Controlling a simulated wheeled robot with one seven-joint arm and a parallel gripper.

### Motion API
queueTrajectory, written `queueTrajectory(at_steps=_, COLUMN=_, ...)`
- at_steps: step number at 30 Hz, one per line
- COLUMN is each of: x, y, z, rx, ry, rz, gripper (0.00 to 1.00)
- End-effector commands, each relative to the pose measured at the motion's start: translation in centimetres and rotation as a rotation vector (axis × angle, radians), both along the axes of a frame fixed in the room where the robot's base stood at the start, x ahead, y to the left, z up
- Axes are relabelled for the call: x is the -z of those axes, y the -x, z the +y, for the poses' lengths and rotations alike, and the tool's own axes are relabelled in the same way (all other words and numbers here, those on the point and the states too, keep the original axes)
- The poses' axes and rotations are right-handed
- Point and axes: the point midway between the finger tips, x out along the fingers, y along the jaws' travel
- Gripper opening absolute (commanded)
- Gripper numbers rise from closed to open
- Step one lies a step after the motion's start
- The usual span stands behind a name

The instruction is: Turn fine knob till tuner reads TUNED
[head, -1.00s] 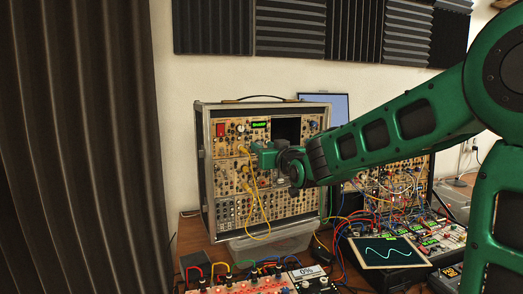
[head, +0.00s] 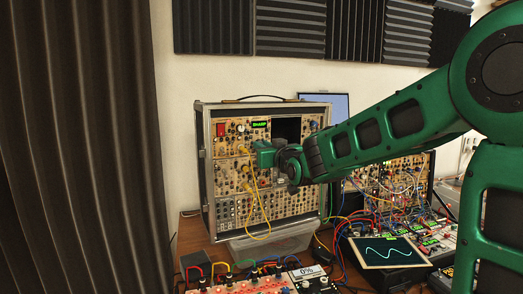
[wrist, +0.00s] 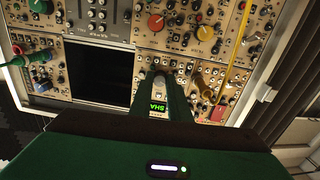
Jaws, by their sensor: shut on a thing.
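The tuner display (head: 260,125) glows green near the top of the upright synth case (head: 207,170) and appears to read SHARP. My gripper (head: 257,154) is at the case's panel, just below the display. In the wrist view my gripper (wrist: 160,75) is shut on a small knob, presumably the fine knob. The fingers hide most of that knob, and its pointer cannot be made out.
Yellow patch cables (head: 262,210) hang from the panel below my gripper. Other knobs, such as a red one (wrist: 156,22) and an orange one (wrist: 205,33), sit close by. A second patched synth (head: 395,180) and a waveform screen (head: 387,251) stand at the right.

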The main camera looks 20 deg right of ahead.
Motion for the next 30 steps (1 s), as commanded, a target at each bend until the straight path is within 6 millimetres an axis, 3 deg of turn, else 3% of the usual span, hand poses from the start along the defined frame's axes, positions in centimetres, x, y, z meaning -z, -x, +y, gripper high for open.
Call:
queueTrajectory(at_steps=8, x=0.05, y=0.00, z=-0.13, rx=0.002, ry=0.158, rz=-0.021, gripper=0.00)
queueTrajectory(at_steps=30, x=0.13, y=0.01, z=-0.11, rx=-0.001, ry=0.801, rz=-0.111, gripper=0.00)
